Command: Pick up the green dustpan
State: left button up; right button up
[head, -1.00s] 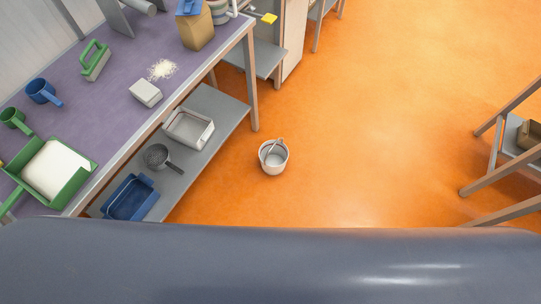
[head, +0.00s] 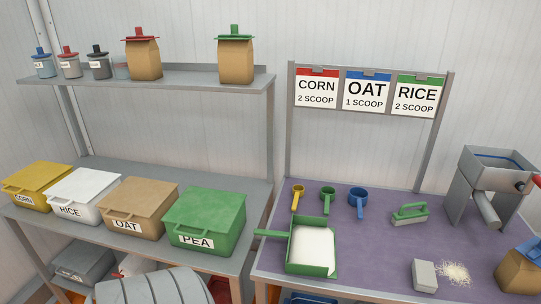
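The green dustpan (head: 327,268) lies on the purple table top (head: 385,265) in the head view, near the table's left end. It holds a flat heap of white stuff (head: 311,249). Its green handle (head: 271,233) points left, out over the table's left edge. Neither of my grippers shows in the head view, so I see nothing touching the dustpan.
Small yellow (head: 297,198), green (head: 328,196) and blue (head: 358,202) scoops lie behind the dustpan. A green brush (head: 410,214), a grey block (head: 424,275) and spilled grains (head: 454,272) lie to its right. Lidded bins, including green PEA (head: 205,219), stand left.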

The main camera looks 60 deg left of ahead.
aim_at(311, 249)
jog(key=k+l+u, duration=0.1)
jog(key=u, duration=1.4)
jog(key=z, duration=0.25)
jog(key=j+z, duration=1.35)
jog(key=k+j, duration=0.05)
